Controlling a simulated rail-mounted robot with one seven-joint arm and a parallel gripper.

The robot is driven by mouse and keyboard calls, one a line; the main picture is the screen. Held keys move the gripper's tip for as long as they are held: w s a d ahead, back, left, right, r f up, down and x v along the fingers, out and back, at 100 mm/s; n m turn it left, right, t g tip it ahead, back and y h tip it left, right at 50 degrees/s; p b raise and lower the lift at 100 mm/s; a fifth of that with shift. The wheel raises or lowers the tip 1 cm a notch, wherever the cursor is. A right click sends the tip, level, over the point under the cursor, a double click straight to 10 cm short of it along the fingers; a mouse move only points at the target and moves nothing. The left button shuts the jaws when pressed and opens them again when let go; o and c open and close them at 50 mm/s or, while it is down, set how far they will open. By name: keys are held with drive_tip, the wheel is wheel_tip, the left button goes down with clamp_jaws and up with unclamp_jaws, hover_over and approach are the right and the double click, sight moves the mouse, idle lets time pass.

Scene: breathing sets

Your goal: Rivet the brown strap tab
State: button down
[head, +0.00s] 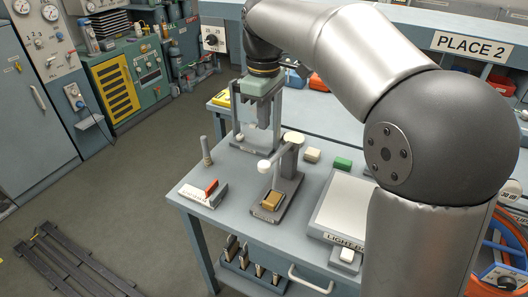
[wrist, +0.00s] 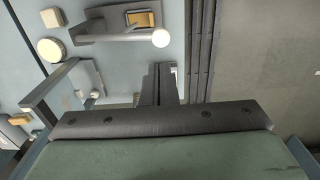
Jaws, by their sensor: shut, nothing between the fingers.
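The brown tab (head: 271,201) lies flat on the base of a small grey lever press (head: 289,163) on the workbench. My gripper (head: 264,122) points down behind the press, in front of a grey upright frame (head: 236,122). It is shut and empty, apart from the tab and the knob. No rivet can be made out.
A red-handled tool (head: 211,187) on a labelled block and a grey peg (head: 205,151) stand left of the press. A cream block (head: 312,155), a green block (head: 343,163) and a light box (head: 343,207) are to the right.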

sight(264, 162)
wheel_tip(264, 162, down, 10)
drive_tip(key=shift+f+p, duration=0.1)
drive_tip(key=shift+p, duration=0.4)
